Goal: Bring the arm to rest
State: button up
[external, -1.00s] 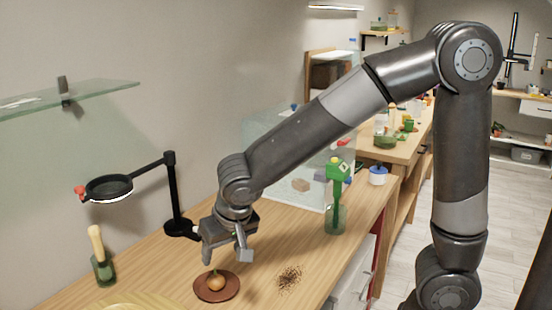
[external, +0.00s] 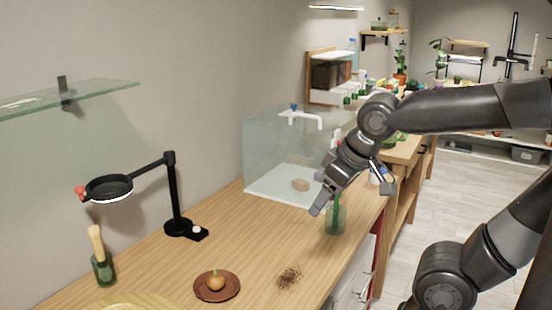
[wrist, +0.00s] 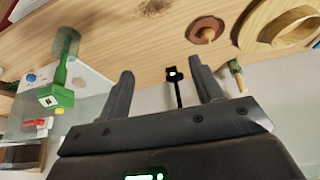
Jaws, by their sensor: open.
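My gripper (external: 352,200) is open and empty, raised above the right part of the wooden bench in the external view. Its fingers point down towards the bench and it partly hides the things behind it. In the wrist view the two fingers (wrist: 161,70) stand wide apart with nothing between them. My arm reaches in from the right edge of the external view, and its upper links run partly out of the frame.
A glass jar (external: 336,220) stands just below my gripper, beside the glass tank (external: 265,160). A brown saucer (external: 234,291) with an onion-like bulb (external: 216,282), spilled brown bits (external: 289,278) and a magnifier lamp (external: 174,200) are on the bench.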

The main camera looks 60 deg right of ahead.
jog(key=shift+s+d+r+n, duration=0.1)
jog(key=shift+s+d+n, duration=0.05)
jog(key=shift+s, duration=0.4)
jog(key=shift+s+d+r+n, duration=0.1)
jog(key=shift+s+n, duration=0.05)
jog(key=shift+s, duration=0.35)
dwell(0.6)
